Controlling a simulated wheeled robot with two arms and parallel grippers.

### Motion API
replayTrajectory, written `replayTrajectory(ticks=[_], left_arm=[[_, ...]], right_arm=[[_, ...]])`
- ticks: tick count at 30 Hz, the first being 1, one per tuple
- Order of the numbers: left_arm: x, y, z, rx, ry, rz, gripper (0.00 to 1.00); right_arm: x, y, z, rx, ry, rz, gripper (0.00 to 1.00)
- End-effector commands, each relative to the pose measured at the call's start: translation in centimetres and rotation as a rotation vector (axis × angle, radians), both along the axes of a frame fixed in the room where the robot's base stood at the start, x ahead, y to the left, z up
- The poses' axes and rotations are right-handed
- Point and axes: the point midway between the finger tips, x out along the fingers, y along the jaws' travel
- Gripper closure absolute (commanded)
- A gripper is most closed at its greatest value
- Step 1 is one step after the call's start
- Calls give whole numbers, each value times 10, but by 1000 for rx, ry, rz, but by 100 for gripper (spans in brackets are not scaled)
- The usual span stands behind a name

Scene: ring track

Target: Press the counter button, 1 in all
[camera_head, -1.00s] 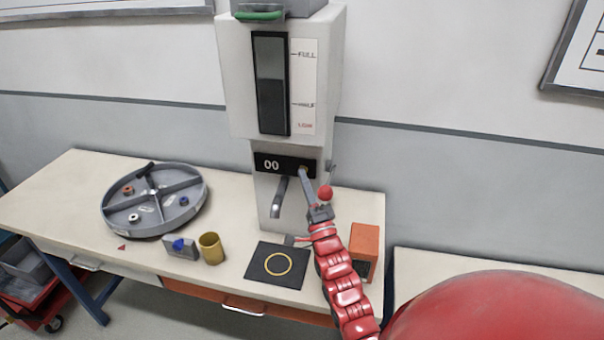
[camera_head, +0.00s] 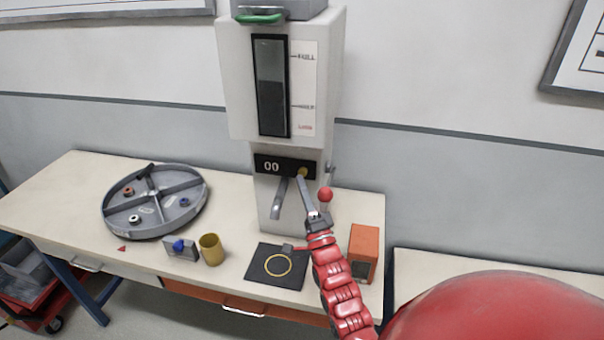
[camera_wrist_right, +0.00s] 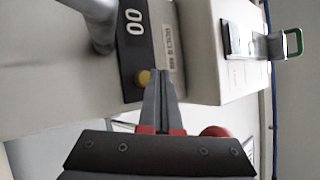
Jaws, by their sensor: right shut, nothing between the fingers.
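The dispenser (camera_head: 283,80) stands at the back of the bench. Its black panel (camera_head: 268,166) shows "00", with the round yellow counter button (camera_head: 302,172) at the panel's right side. The button also shows in the wrist view (camera_wrist_right: 144,77). My right gripper (camera_head: 302,182) is shut and empty, its fingertips just below the button in the head view. In the wrist view the fingertips (camera_wrist_right: 161,73) appear right beside the button; I cannot tell whether they touch it. My left gripper is not in view.
A grey spout (camera_head: 279,195) hangs left of the gripper. A red ball knob (camera_head: 325,194) is close on its right. On the bench are a black pad (camera_head: 258,277), an orange box (camera_head: 364,245), a yellow cup (camera_head: 211,249) and a divided round tray (camera_head: 112,225).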

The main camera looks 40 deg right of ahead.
Motion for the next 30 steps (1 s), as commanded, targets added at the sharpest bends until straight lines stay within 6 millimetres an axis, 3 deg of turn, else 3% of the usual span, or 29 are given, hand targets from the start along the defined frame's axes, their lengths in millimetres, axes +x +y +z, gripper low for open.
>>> replayTrajectory(ticks=[8,21,30], left_arm=[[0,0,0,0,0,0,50],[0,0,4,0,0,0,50],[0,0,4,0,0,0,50]], right_arm=[[-1,1,-1,1,2,0,100],[-28,33,-2,2,4,1,100],[-32,38,-1,0,3,0,100]])
